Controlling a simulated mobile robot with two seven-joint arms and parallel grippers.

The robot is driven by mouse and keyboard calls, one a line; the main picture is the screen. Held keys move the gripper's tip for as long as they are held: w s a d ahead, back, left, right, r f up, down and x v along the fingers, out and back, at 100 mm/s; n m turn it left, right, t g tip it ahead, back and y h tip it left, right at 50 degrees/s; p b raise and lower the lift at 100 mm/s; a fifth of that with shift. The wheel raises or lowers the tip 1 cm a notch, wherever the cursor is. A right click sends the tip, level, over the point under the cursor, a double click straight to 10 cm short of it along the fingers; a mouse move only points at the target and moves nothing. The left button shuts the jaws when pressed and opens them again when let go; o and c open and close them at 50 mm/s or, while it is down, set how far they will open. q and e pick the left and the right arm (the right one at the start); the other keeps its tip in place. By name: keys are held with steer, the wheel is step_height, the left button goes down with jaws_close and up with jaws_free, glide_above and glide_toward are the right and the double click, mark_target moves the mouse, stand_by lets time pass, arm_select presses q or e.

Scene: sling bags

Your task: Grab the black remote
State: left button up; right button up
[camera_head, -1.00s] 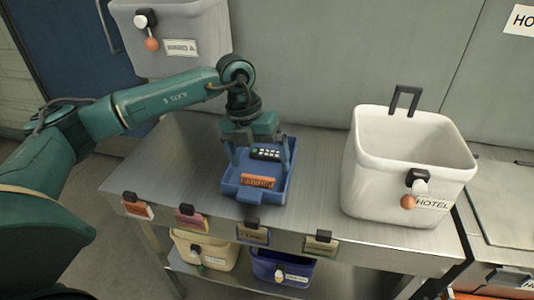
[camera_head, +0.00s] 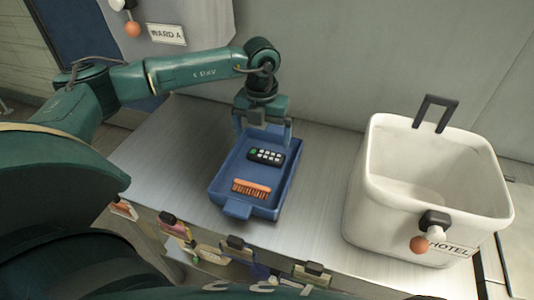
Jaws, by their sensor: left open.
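The black remote (camera_head: 266,156), with pale buttons and one green button, lies in the blue tray (camera_head: 219,187) on the metal table. It lies towards the tray's far end. My left gripper (camera_head: 262,138) is open above the far end of the tray, fingers pointing down on either side. The remote shows just in front of the fingers and is not held. An orange brush (camera_head: 251,189) lies in the near part of the same tray. My right gripper is not in view.
A large white bin (camera_head: 400,215) labelled HOTEL stands on the table to the right. Another bin (camera_head: 190,15), labelled WARD A, is at the back left. The metal table (camera_head: 315,190) is bare between tray and white bin. Tags hang along its front edge.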

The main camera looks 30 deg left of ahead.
mark_target(265, 158)
arm_select(q)
steer(key=f, duration=0.2)
steer(key=f+p, duration=0.1)
steer(key=f, duration=0.4)
steer(key=shift+w+d+f, duration=0.15)
steer(key=shift+w+f, duration=0.1)
steer(key=shift+f, duration=0.05)
steer(key=c, duration=0.7)
steer(key=shift+r, duration=0.1)
